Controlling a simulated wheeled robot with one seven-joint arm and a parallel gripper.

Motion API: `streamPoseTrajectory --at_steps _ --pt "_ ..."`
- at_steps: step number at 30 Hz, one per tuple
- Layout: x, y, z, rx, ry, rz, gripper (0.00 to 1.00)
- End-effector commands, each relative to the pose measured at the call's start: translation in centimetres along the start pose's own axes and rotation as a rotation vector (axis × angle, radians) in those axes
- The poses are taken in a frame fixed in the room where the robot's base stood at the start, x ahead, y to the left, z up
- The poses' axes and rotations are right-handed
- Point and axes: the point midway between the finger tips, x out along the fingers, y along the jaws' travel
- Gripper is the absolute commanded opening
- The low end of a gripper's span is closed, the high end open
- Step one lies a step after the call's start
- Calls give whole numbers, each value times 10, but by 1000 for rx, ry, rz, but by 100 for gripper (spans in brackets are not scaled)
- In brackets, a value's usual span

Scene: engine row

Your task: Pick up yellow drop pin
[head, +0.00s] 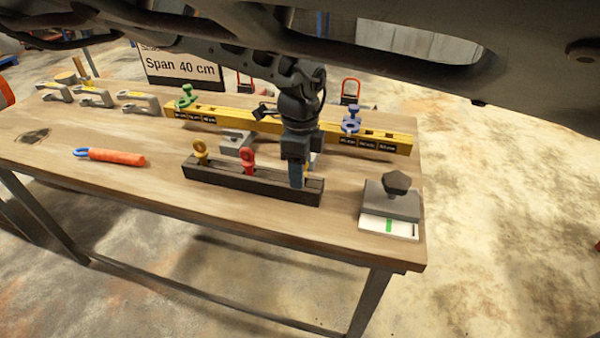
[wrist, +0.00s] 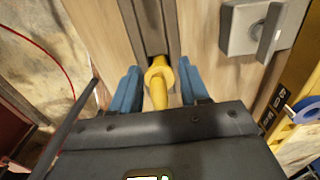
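A yellow pin (wrist: 158,80) stands at a dark slotted rack (head: 225,182) on the table. In the wrist view it is between the two blue fingers of my gripper (wrist: 158,88), with a gap visible on each side. My gripper is open, pointing down at the right end of the rack in the head view (head: 297,178). There it hides most of what it straddles. Another yellow pin (head: 201,152) with a ring head stands at the rack's left end. A red pin (head: 248,160) stands near the rack's middle.
A long yellow beam (head: 385,143) behind the rack carries a green pin (head: 186,97) and a blue pin (head: 351,120). A grey block (head: 392,203) with a dark knob stands at the right. An orange-handled tool (head: 115,157) lies at left. Several grey clamps (head: 138,103) lie at back left.

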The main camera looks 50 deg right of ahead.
Motion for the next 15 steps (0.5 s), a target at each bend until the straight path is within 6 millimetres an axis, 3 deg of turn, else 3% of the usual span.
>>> streamPoseTrajectory --at_steps 2,13,15 --pt "0 0 0 0 0 0 37" --pt "0 0 0 0 1 0 1" --pt "0 0 0 0 0 0 0"
